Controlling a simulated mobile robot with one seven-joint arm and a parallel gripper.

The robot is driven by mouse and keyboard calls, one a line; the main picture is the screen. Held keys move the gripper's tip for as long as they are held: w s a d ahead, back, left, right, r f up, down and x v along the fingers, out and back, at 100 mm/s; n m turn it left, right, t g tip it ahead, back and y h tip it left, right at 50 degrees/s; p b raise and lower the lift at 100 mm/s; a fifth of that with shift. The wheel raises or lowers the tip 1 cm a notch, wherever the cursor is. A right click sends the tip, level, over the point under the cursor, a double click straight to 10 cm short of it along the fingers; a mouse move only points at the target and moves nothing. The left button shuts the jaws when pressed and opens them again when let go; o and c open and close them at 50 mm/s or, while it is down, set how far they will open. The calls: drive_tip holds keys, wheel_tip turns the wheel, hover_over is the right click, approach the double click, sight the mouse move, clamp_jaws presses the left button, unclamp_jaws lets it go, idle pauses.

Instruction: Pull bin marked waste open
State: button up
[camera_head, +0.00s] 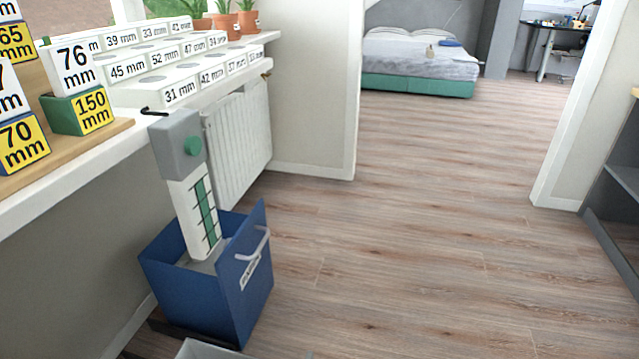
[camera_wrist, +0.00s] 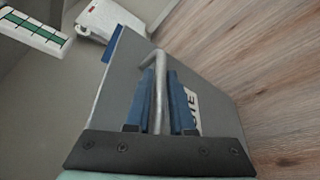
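In the wrist view a grey bin front (camera_wrist: 210,110) with a bent metal handle (camera_wrist: 159,85) fills the middle. A white label (camera_wrist: 192,100) on it is turned and partly hidden behind a finger; its whole word cannot be read. My gripper (camera_wrist: 160,72) has its two blue fingers on either side of the handle, close against it. In the head view only a grey rim (camera_head: 205,350) shows at the bottom edge, probably the same bin. My gripper is outside that view.
A blue bin (camera_head: 205,295) with its own handle and an unreadable label stands behind the grey rim, a white-and-green striped object (camera_head: 203,215) rising from it. Marked blocks (camera_head: 80,112) line the sill above. Wooden floor (camera_head: 420,220) is clear to the right.

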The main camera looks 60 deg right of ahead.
drive_tip(key=o, duration=0.3)
drive_tip(key=p+v, duration=0.4)
drive_tip(key=v, duration=0.9)
drive_tip(key=shift+d+r, duration=0.1)
